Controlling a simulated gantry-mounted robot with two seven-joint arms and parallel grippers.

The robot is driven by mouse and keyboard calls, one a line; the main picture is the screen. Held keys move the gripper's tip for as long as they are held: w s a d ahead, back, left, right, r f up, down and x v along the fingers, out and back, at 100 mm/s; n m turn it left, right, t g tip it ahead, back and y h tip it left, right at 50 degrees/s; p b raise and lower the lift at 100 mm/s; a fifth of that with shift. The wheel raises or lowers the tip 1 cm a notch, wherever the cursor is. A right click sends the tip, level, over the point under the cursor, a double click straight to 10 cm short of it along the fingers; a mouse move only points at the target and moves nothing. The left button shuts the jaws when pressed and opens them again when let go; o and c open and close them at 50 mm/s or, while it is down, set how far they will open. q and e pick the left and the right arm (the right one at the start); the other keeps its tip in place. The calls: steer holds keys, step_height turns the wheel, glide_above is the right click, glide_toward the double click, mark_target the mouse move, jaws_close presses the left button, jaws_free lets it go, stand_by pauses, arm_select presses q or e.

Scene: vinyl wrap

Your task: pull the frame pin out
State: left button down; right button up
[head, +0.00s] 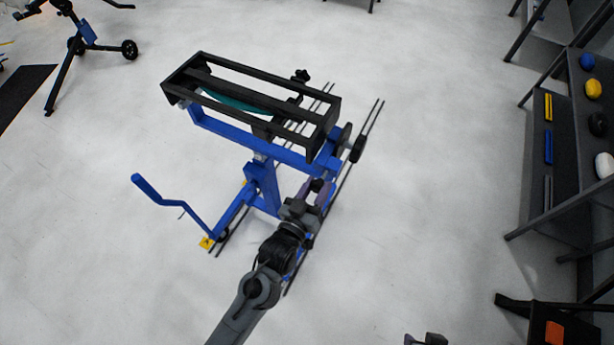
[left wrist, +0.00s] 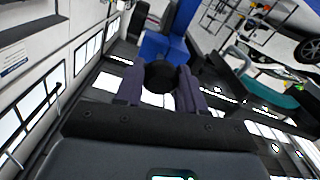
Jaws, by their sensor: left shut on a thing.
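The frame pin shows as a black round knob (left wrist: 161,76) on the blue stand in the left wrist view. My left gripper (head: 318,189) is beside the stand's right side in the head view. In the left wrist view its two purple-grey fingers (left wrist: 161,88) are shut on the knob, one on each side. The pin's shaft is hidden. The blue stand (head: 262,178) carries a black rectangular frame (head: 190,74) on top. A small grey part at the bottom edge of the head view looks like my right gripper (head: 427,340); its fingers are mostly cut off.
A blue crank-shaped bar (head: 172,199) sticks out to the left of the stand. Black rails (head: 340,185) run under and beside it. A dark shelf (head: 565,160) with coloured round pieces stands at the right. Another blue stand (head: 85,33) is at the upper left. White floor lies clear around.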

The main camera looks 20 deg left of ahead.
arm_select(q)
steer(key=shift+r, duration=0.1)
arm_select(e)
steer(key=shift+w+r, duration=0.1)
steer(key=shift+w, duration=0.15)
arm_select(q)
steer(key=c, duration=1)
jaws_free()
steer(key=o, duration=0.3)
steer(key=shift+s, duration=0.2)
steer(key=shift+o, duration=0.2)
steer(key=shift+w, duration=0.1)
arm_select(e)
steer(key=shift+s, duration=0.2)
arm_select(q)
steer(key=s+a, duration=0.1)
steer(key=s, duration=0.9)
steer(key=shift+s+p, duration=0.4)
arm_select(e)
steer(key=shift+r, duration=0.45)
arm_select(q)
steer(key=shift+a, duration=0.1)
